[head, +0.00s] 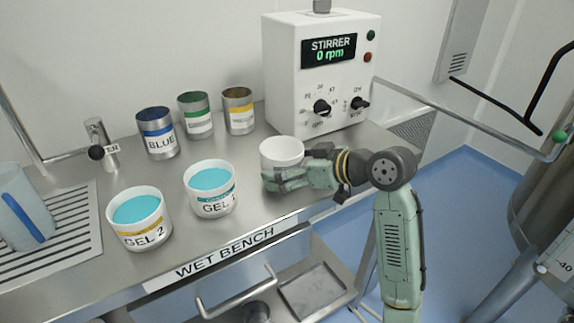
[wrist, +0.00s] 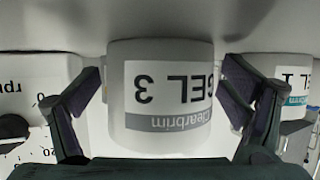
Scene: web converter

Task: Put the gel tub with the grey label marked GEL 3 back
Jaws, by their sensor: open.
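The GEL 3 tub (head: 282,149) is white and stands upright on the bench in front of the stirrer. Its inside looks white in the head view. In the wrist view the GEL 3 tub (wrist: 160,115) appears upside down, its grey-striped label facing the camera. My gripper (head: 284,178) is low over the bench at the tub's front right side. In the wrist view my open gripper (wrist: 165,88) has one finger on each side of the tub. The far finger is partly hidden in the head view.
The GEL 1 tub (head: 211,190) and GEL 2 tub (head: 140,219) stand left on the wet bench (head: 195,239). Several paint tins, one a blue tin (head: 157,133), line the back. The stirrer (head: 322,80) reads 0 rpm. A jug (head: 22,207) stands far left.

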